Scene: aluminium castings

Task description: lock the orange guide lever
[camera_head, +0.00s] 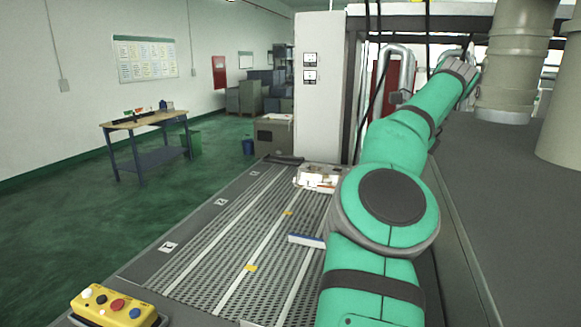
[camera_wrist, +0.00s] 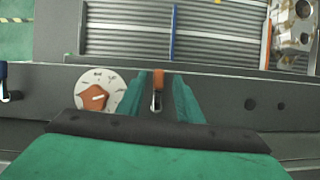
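In the wrist view, an orange lever (camera_wrist: 158,78) with a metal lower part stands at the edge of a dark grey panel. My gripper (camera_wrist: 160,98) has its two teal fingers on either side of the lever. A gap shows between the lever and each finger, so the gripper looks open and is not closed on it. Whether the fingers reach down level with the lever is hard to tell. In the head view my arm reaches to the upper right, and the gripper and lever cannot be made out.
Left of the fingers is a round marked dial with an orange knob (camera_wrist: 95,97). A slatted bed (camera_wrist: 130,35) and a metal casting (camera_wrist: 293,25) lie beyond the panel. A yellow button box (camera_head: 112,307) is near left.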

